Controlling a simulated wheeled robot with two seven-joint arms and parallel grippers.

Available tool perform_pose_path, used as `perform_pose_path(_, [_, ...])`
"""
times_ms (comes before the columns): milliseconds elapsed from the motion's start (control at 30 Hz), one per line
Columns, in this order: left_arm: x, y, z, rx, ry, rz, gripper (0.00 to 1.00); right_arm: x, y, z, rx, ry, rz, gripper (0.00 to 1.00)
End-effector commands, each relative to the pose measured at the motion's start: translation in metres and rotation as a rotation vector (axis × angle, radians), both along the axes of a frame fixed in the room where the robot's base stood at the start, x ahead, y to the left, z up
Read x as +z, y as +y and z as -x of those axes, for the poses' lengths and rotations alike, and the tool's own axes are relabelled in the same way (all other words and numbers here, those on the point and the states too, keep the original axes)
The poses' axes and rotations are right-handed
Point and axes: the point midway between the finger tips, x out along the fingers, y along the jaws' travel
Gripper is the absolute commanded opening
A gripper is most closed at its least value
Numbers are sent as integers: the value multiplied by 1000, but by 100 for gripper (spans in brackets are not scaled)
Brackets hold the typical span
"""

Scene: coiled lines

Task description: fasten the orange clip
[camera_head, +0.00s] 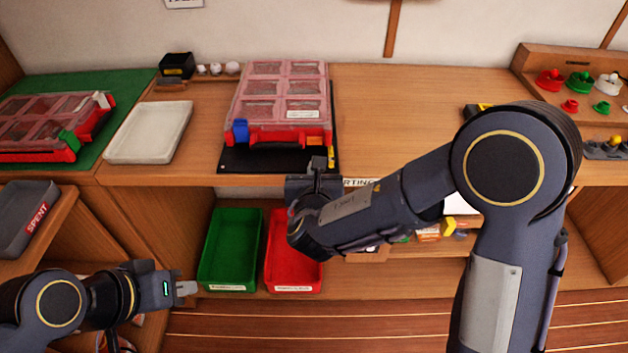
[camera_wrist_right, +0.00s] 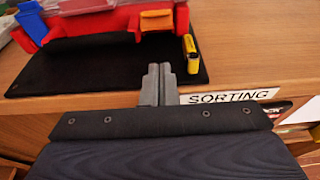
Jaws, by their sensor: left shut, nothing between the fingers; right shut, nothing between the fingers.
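A blue clip (camera_head: 240,131) sits at the case's left front and also shows in the right wrist view (camera_wrist_right: 32,22). My right gripper (camera_head: 318,163) is shut and empty, in front of the case at the mat's front edge. In the wrist view its fingertips (camera_wrist_right: 159,72) point towards the orange clip, apart from it. My left gripper (camera_head: 188,288) is shut and empty, low at left.
A small yellow and black object (camera_wrist_right: 191,53) lies on the mat (camera_wrist_right: 100,66), right of my fingers. A white tray (camera_head: 150,132) and another red case (camera_head: 40,128) on green stand left. Green (camera_head: 229,250) and red (camera_head: 290,268) bins sit below the bench edge.

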Motion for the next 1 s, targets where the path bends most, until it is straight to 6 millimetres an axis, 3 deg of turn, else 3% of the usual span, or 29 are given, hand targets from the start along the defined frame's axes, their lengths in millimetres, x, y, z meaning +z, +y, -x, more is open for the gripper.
perform_pose_path(100, [12, 0, 0, 0, 0, 0, 0, 19, 0, -12, -1, -2, -3, 0])
perform_pose_path(300, [19, 0, 0, 0, 0, 0, 0, 33, 0, -21, -1, -1, -4, 0])
perform_pose_path(767, [20, 0, 0, 0, 0, 0, 0, 35, 0, -22, -1, 2, -2, 0])
perform_pose_path(1000, [35, 0, 0, 0, 0, 0, 0, 41, 0, -24, -1, 47, -2, 0])
